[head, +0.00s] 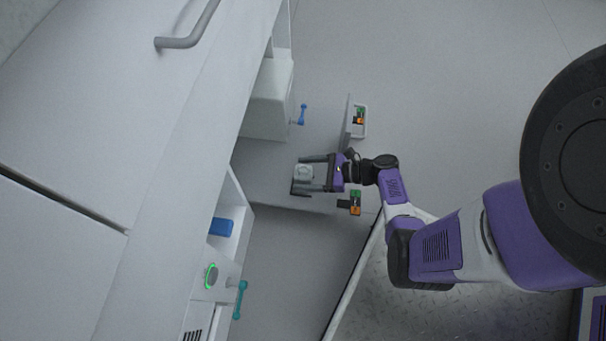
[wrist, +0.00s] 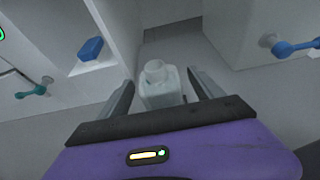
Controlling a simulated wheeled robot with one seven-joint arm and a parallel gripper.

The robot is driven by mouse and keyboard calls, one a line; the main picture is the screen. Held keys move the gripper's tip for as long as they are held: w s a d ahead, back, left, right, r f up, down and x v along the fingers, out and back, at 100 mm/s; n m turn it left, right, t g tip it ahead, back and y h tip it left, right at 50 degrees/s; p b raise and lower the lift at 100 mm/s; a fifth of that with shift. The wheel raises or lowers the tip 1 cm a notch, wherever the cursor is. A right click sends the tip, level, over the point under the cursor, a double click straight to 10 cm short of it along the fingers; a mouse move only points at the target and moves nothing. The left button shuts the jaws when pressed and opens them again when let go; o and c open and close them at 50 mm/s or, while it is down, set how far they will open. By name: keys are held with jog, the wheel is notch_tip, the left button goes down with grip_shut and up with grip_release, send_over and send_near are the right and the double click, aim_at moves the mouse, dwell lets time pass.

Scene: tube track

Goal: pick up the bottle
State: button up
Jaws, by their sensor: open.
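A small pale, translucent bottle (head: 303,172) with a round neck stands on a grey surface. My gripper (head: 303,174) is open, with one finger on each side of the bottle in the head view. In the wrist view the bottle (wrist: 159,84) stands upright between the two open fingers (wrist: 160,82), with a visible gap on each side. Its lower part is hidden behind the gripper's dark front edge.
A white box-shaped unit (head: 268,98) with a blue handle (head: 302,114) stands beyond the bottle. A blue block (head: 220,227) lies in a white recess at lower left, near a teal handle (head: 240,299) and a green-lit ring (head: 212,276). Orange-and-green parts (head: 355,203) sit right of the surface.

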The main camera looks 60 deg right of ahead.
jog(key=shift+w+a, duration=0.1)
jog(key=shift+w, duration=0.2)
jog(key=shift+c, duration=0.5)
jog(key=c, duration=1.4)
grip_shut()
